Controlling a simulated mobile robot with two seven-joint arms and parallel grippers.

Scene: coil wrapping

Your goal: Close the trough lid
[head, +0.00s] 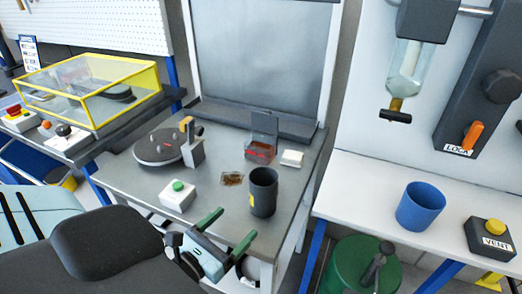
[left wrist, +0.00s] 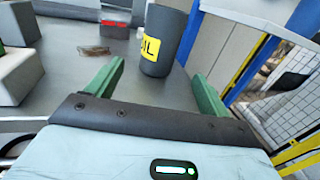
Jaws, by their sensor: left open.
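The trough (head: 259,154) is a small box with a red front and reddish contents, at the back of the middle table. Its grey lid (head: 264,124) stands raised, hinged up at the rear. In the left wrist view, the trough's red strip (left wrist: 114,23) shows at the top edge; the lid is cut off there. My left gripper (head: 226,232) is open and empty, its green fingers apart at the table's front edge. It is well in front of the trough. In the left wrist view, the fingers (left wrist: 158,75) point towards the dark cup. My right gripper is not in view.
A dark cup with a yellow label (head: 263,193) stands between my left gripper and the trough. A small brown flat piece (head: 232,179), a white block (head: 292,158), a green-button box (head: 178,196) and a round turntable (head: 157,148) are also on the table. Its front middle is clear.

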